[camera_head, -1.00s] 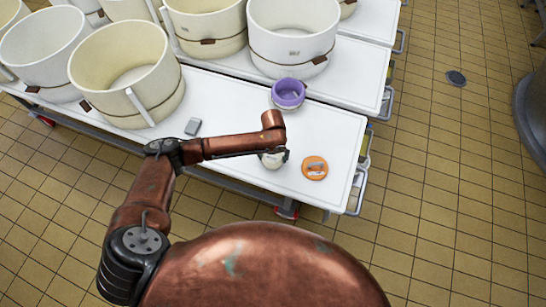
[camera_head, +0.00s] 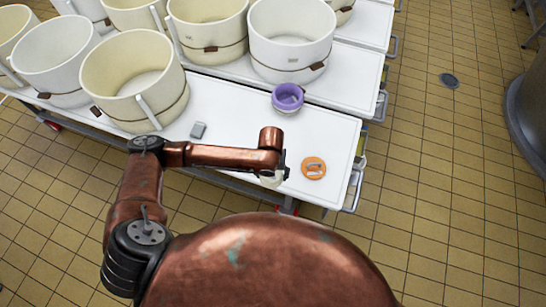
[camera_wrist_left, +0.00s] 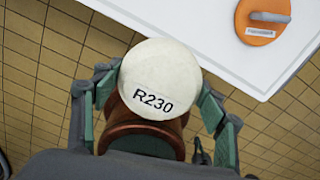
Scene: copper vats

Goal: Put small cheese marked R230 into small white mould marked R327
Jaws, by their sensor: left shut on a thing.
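The round white cheese marked R230 (camera_wrist_left: 160,78) is held between the fingers of my left gripper (camera_wrist_left: 160,92), its label facing the wrist camera. In the head view my left gripper (camera_head: 273,172) is at the table's front edge, and the cheese (camera_head: 271,181) shows partly below it. The wrist view shows floor tiles behind the cheese, with the table edge beyond. A white mould (camera_head: 291,35) stands at the back of the table, but I cannot read its mark. I cannot tell which mould is R327. My right gripper is not in view.
An orange disc with a grey handle (camera_head: 314,168) lies right of my left gripper. Several large cream moulds (camera_head: 135,80) crowd the left. The white table (camera_head: 325,130) has bare room at right.

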